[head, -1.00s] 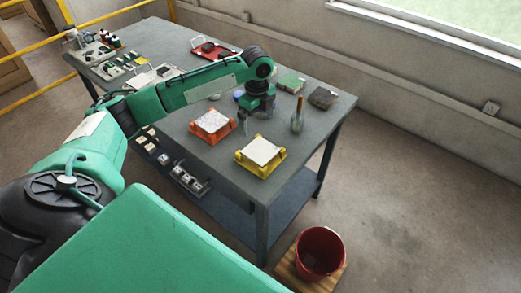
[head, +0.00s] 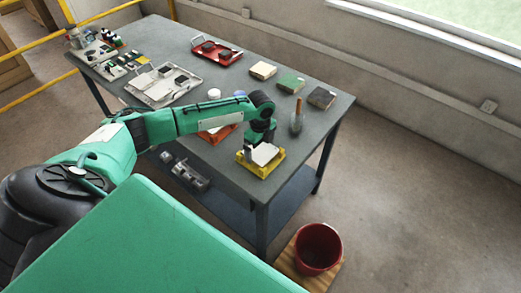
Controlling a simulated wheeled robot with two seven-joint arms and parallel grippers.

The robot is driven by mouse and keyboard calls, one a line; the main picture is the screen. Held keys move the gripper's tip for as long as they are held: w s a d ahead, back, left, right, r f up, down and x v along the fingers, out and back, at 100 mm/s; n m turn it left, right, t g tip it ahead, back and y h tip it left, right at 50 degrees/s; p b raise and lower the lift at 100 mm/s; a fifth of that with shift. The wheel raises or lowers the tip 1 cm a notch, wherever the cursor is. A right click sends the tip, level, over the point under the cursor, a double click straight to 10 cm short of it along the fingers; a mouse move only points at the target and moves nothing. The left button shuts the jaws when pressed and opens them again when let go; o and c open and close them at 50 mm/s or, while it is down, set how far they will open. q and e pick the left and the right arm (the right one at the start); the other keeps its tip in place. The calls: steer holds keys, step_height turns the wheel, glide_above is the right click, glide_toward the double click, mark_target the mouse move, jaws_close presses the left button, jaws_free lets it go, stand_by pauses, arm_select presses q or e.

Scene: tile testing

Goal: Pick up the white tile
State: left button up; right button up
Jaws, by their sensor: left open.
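A white tile (head: 265,153) sits on a yellow holder (head: 263,171) near the front right corner of the table. My left gripper (head: 258,149) is open, pointing down right at this tile. One finger shows at the tile's left side; the other is hard to make out, and I cannot tell whether it touches the tile. An orange holder (head: 210,138) stands to the left, mostly hidden behind my left arm, so its tile is covered. My right gripper is out of view.
Cream (head: 262,70), green (head: 291,82) and dark (head: 321,97) blocks lie along the far edge. A red tray (head: 216,52) and a grey tray (head: 163,84) lie farther back. A red bucket (head: 318,247) stands on the floor.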

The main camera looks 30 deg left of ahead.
arm_select(q)
steer(key=c, duration=0.8)
steer(key=shift+c, duration=0.2)
